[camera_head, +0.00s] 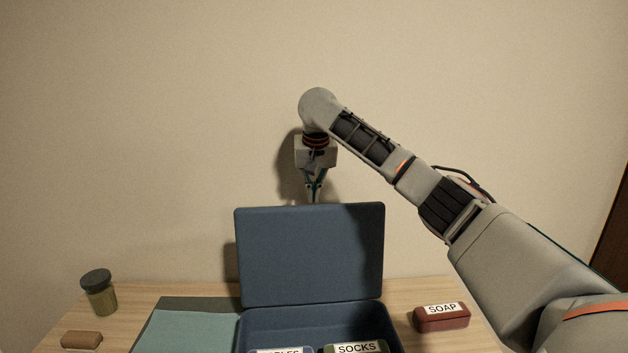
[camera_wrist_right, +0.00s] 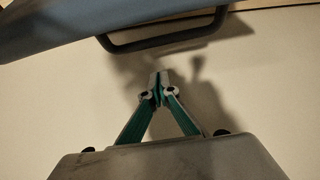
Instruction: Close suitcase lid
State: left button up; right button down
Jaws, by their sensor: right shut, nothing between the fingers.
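The blue suitcase (camera_head: 250,330) stands open on the table, its lid (camera_head: 312,255) raised almost upright at the back. My right gripper (camera_head: 314,198) points down just behind the top edge of the lid, near its middle, between the lid and the wall. Its fingertips are partly hidden by the lid in the head view. In the right wrist view the fingers (camera_wrist_right: 158,80) are together and empty, with the blue lid (camera_wrist_right: 90,22) and a dark handle (camera_wrist_right: 150,42) beyond them. My left gripper is not in view.
Labelled items, one reading SOCKS (camera_head: 356,348), lie in the suitcase base. A red SOAP box (camera_head: 441,320) is to its right. A jar (camera_head: 100,295), a brown block (camera_head: 82,340) and a teal mat (camera_head: 185,332) are to its left. The wall (camera_head: 180,120) is close behind.

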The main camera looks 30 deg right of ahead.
jog(key=shift+s+a+f, duration=0.1)
jog(key=shift+s+a, duration=0.35)
jog(key=shift+s, duration=0.45)
jog(key=shift+s+a+f, duration=0.1)
jog(key=shift+s+a, duration=0.35)
jog(key=shift+s, duration=0.4)
jog(key=shift+s+r, duration=0.1)
